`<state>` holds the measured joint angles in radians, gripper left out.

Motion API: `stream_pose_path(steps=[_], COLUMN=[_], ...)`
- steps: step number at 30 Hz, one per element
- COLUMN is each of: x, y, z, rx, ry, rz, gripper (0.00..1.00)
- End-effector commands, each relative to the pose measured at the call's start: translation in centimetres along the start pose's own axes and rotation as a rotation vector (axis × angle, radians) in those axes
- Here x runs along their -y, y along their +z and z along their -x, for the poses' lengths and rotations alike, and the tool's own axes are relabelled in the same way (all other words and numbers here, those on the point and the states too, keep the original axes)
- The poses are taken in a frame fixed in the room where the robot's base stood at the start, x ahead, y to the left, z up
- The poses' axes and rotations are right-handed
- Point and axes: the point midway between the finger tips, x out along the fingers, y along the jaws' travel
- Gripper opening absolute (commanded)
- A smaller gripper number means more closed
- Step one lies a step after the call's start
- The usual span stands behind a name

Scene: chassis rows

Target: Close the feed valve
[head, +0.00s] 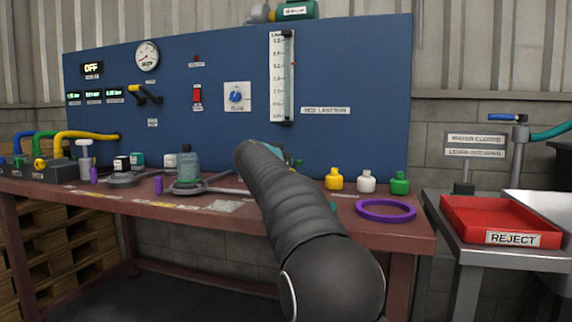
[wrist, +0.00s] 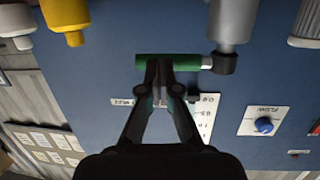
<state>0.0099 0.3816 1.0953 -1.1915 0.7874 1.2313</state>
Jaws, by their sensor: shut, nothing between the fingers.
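A valve with a green lever handle (wrist: 185,61) shows in the wrist view, with a dark pivot at the right end on a grey upright pipe (wrist: 236,20). I read no label on it. The handle lies across the picture, roughly at right angles to the pipe. My gripper (wrist: 159,66) is shut and empty, its fingertips overlapping the handle; I cannot tell if they touch it. In the head view my arm hides the gripper and most of this valve. Another valve with a blue lever (head: 507,117) stands at the far right with a teal hose.
The blue panel (head: 220,55) rises behind the bench. Yellow (head: 334,180), white (head: 366,182) and green (head: 400,183) bottles and a purple ring (head: 386,209) are on the bench right of my arm. A red reject tray (head: 490,220) sits on the side table.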

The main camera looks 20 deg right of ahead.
Motion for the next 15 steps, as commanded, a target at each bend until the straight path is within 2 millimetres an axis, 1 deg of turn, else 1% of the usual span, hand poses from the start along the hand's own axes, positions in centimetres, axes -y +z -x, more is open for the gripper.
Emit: stream_pose_path(steps=[4, 8, 11, 15], x=[0.2, 0.3, 0.2, -0.3], y=[0.2, 0.3, -0.3, -0.3], z=[0.9, 2.6, 4.7, 7.5], rx=[-0.001, -0.002, -0.002, -0.002], ry=[-0.002, -0.003, -0.005, -0.001], rz=[-0.001, -0.002, 0.0, 0.0], gripper=[0.0, 0.0, 0.0, 0.0])
